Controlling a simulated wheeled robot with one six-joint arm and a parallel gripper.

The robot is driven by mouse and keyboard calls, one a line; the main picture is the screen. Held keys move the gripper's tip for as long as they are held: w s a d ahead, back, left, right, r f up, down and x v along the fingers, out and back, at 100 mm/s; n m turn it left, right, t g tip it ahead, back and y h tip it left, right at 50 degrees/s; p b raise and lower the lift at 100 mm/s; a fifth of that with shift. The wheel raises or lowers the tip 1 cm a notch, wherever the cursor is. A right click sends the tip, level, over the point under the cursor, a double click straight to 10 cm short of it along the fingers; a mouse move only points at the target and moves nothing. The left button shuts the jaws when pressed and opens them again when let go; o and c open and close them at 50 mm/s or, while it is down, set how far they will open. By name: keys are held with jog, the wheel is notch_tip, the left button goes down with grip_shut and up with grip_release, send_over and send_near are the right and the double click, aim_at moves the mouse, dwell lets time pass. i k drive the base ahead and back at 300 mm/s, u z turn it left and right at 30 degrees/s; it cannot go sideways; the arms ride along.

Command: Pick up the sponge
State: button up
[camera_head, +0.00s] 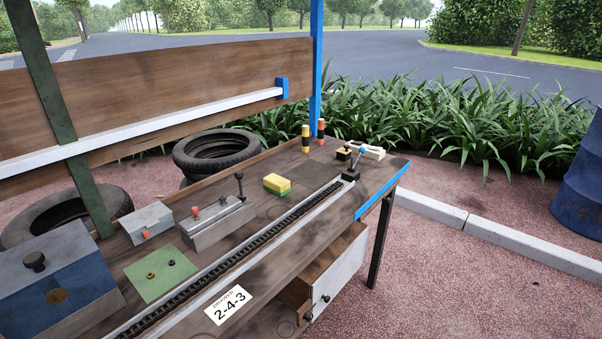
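The sponge (277,184) is a small yellow block with a green underside. It lies flat on the brown workbench (330,205), behind the black chain in the long metal rail (250,230). Its top and near sides are uncovered and nothing touches it from above. My gripper is not in view.
A grey metal block with a red knob and a black lever (218,220) stands left of the sponge. A green plate (160,273) and a blue-grey box (55,285) are further left. An open drawer (325,285) juts out below.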

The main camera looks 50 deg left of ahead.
aim_at(277, 186)
jog(key=u, duration=0.35)
jog(key=i, duration=1.4)
jog(key=u, duration=1.75)
jog(key=i, duration=1.05)
jog(key=u, duration=0.85)
